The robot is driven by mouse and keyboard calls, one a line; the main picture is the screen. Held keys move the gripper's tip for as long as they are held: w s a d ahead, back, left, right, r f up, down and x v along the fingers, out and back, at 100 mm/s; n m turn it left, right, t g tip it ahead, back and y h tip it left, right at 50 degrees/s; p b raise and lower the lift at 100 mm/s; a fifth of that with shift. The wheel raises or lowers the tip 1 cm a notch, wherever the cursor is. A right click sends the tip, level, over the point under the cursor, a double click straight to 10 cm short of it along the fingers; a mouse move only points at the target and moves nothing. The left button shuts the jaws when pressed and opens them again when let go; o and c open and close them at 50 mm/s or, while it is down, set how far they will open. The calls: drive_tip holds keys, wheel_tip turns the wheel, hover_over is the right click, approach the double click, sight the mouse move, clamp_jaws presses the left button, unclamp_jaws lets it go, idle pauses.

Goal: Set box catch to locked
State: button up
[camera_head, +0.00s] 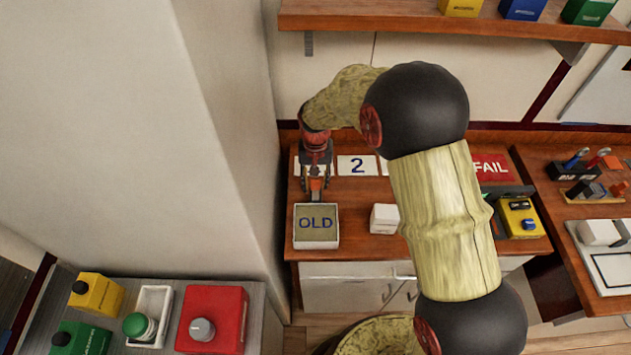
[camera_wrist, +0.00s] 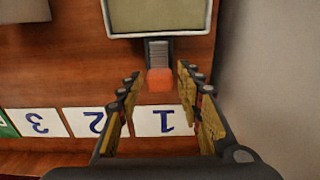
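A box with a pale rim and a lid marked OLD (camera_head: 316,238) sits on the wooden bench; part of it shows at the top of the wrist view (camera_wrist: 158,35). A dark ridged piece (camera_wrist: 157,52) sticks out from its edge, with an orange-red block (camera_wrist: 159,80) at its end, apparently the box catch. My gripper (camera_head: 315,194) points down just behind the box. In the wrist view my gripper (camera_wrist: 160,76) is open, with its fingers on either side of the orange block and gaps showing. I cannot tell the catch's setting.
Number cards, such as the 2 card (camera_head: 357,165), lie behind the box, and a white box (camera_head: 384,218) stands to its right. A pale wall (camera_head: 240,130) rises close on the left. A yellow switch box (camera_head: 521,217) sits at the bench's right end.

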clamp_jaws()
idle(0.6)
